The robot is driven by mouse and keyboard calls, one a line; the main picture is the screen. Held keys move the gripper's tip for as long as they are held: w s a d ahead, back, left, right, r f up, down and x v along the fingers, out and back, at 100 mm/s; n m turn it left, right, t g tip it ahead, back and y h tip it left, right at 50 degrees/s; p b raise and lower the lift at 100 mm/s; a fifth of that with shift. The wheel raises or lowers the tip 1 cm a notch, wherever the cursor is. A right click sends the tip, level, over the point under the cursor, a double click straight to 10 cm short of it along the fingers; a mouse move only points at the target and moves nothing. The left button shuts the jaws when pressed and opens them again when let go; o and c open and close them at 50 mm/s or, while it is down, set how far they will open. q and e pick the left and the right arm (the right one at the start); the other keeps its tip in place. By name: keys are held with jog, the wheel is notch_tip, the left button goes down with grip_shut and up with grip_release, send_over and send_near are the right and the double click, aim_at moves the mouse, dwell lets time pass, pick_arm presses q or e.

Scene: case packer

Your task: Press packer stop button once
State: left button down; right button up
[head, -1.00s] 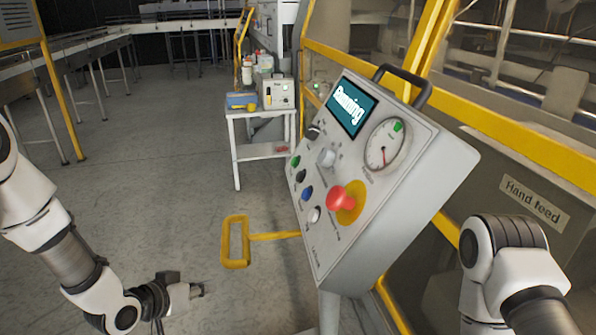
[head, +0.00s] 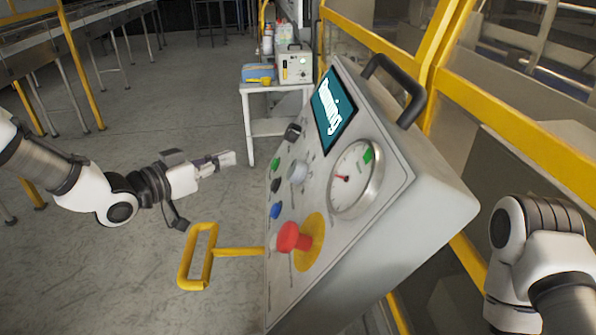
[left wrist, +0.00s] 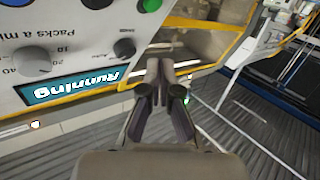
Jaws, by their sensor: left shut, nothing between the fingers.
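The tilted grey packer control panel (head: 395,165) stands right of centre in the head view, its screen (head: 334,108) reading "Running". Green (head: 275,165), black (head: 275,186) and blue (head: 275,210) buttons line its left side. A red mushroom button (head: 289,236) sits on a yellow disc lower down. Button labels are too small to read here. My left gripper (head: 229,159) is shut and empty, left of the panel and apart from it. In the left wrist view the shut fingers (left wrist: 164,80) are beside the upside-down panel. My right gripper is out of view.
A yellow loop bracket (head: 198,256) sticks out left of the panel's lower part. A white side table (head: 270,90) with a grey box (head: 295,65) stands behind. Yellow guard framing (head: 520,135) runs along the right.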

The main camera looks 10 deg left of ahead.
aim_at(274, 185)
pick_arm(q)
jog(key=r+v, duration=0.1)
jog(key=v, duration=0.3)
jog(key=w+d+f+b, duration=0.2)
jog(key=d+f+b, duration=0.3)
jog(key=d, duration=0.3)
jog(key=shift+w+d+b, duration=0.2)
jog(key=shift+w+b, duration=0.1)
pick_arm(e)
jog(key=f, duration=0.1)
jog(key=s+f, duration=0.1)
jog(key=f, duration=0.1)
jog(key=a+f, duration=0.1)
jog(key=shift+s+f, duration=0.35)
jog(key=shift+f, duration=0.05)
pick_arm(q)
jog(key=shift+w+f, duration=0.1)
jog(key=shift+f, duration=0.05)
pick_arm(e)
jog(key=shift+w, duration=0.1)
pick_arm(q)
jog(key=shift+d, duration=0.1)
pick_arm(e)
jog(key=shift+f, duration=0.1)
pick_arm(q)
jog(key=shift+d+f, duration=0.2)
jog(key=shift+d, duration=0.15)
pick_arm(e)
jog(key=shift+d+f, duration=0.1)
